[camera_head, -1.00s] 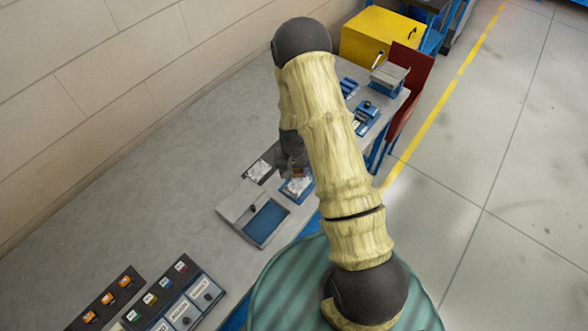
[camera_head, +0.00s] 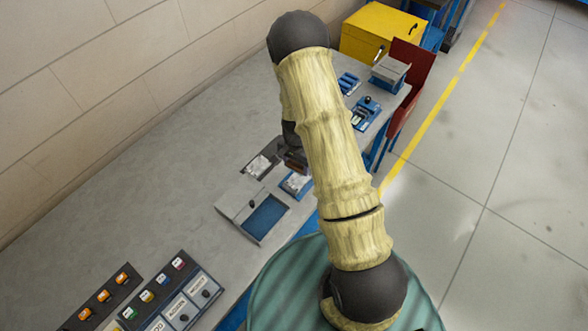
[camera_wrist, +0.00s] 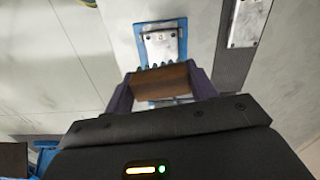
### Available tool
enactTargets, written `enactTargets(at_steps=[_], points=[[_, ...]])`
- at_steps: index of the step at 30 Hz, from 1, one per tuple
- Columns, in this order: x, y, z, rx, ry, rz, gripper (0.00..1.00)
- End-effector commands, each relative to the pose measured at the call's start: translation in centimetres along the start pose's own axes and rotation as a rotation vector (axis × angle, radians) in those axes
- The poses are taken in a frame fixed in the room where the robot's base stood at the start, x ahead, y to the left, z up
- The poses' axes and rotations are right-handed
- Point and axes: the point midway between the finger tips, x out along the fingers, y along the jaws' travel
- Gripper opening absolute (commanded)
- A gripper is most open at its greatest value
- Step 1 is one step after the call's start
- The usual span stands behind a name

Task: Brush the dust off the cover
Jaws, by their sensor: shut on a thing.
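My gripper (camera_wrist: 162,90) is shut on a brown wooden block with a dark toothed edge, which looks like a brush (camera_wrist: 158,79). In the wrist view, a grey, speckled plate with screws (camera_wrist: 161,46) sits on a blue base just beyond the brush. A second whitish, screwed plate (camera_wrist: 246,22) lies on a dark strip to the right. In the head view, these seem to be the blue-based plate (camera_head: 297,184) and the plate on the dark panel (camera_head: 259,166). I cannot tell which is the cover or whether the bristles touch it. My gripper (camera_head: 295,160) is partly hidden by my arm.
An open tray with a blue floor (camera_head: 266,219) lies nearer on the grey bench (camera_head: 150,180). Labelled boxes and switch panels (camera_head: 180,298) stand at the front. Blue fixtures (camera_head: 365,113) and a yellow cabinet (camera_head: 378,35) are farther back. The bench's left part is clear.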

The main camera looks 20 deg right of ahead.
Motion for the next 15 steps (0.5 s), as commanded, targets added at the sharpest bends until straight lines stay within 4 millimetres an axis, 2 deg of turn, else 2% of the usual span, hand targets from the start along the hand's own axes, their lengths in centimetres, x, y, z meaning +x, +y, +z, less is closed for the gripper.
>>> enactTargets(at_steps=[3,5,15], points=[[0.20,0.06,-0.43,0.147,0.000,-0.004,0.35],[0.12,0.05,-0.51,0.186,-0.001,-0.005,0.35],[0.06,0.07,-0.54,0.200,-0.001,-0.005,0.35]])
